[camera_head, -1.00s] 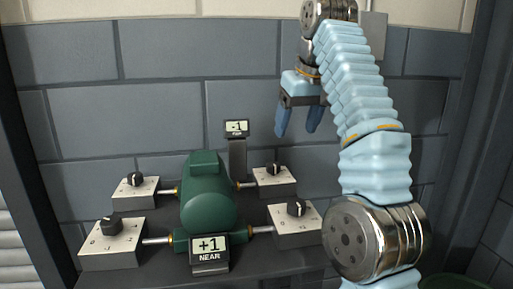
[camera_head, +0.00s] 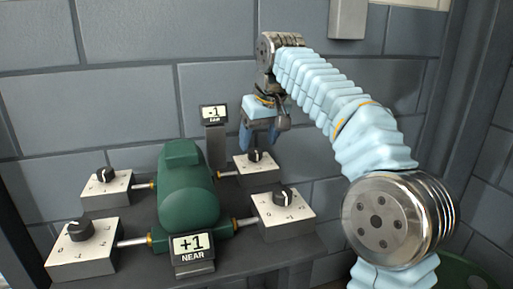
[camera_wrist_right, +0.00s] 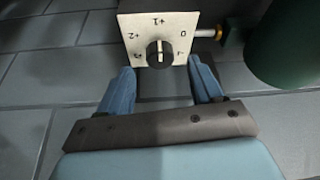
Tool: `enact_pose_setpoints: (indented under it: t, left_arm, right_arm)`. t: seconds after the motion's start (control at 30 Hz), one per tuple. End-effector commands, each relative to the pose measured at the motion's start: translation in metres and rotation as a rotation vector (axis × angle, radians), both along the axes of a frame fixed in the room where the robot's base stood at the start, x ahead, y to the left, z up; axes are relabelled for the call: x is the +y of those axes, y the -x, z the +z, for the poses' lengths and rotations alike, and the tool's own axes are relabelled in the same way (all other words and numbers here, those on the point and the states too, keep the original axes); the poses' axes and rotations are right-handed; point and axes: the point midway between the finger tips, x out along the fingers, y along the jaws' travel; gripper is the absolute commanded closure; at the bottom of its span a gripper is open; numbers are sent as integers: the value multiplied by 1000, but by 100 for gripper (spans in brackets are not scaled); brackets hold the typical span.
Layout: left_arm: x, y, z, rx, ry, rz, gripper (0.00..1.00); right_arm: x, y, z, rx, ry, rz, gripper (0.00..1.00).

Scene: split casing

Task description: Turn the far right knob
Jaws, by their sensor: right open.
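The far right knob (camera_head: 255,155) is a black dial with a white mark on top of a white box (camera_head: 262,173), behind and right of the green casing (camera_head: 186,195). My right gripper (camera_head: 259,145) points down at this knob from above and behind. In the right wrist view the knob (camera_wrist_right: 160,54) lies just beyond and between the two blue fingertips, on a plate marked with numbers. The jaws (camera_wrist_right: 163,78) are open and apart from the knob. A far display (camera_head: 214,113) reads -1. My left gripper is not in view.
The near right knob (camera_head: 283,194), near left knob (camera_head: 80,230) and far left knob (camera_head: 105,174) sit on similar boxes. The near display (camera_head: 194,246) reads +1. A grey block wall stands behind the shelf.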

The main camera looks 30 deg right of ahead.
Motion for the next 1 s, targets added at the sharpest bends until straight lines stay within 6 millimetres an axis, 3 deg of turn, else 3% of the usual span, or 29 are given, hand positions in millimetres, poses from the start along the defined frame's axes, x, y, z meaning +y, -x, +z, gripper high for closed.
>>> enact_pose_setpoints:
  t: [0.23,0.57,0.93,1.0]
  left_arm:
    - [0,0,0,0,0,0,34]
    - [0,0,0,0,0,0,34]
    - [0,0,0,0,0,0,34]
    - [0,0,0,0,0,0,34]
  right_arm:
    - [0,-12,-30,1,-1,1,34]
    - [-1,-14,-34,-1,-1,0,34]
    - [-1,-14,-34,0,0,0,88]
    - [-1,-14,-34,0,0,0,91]
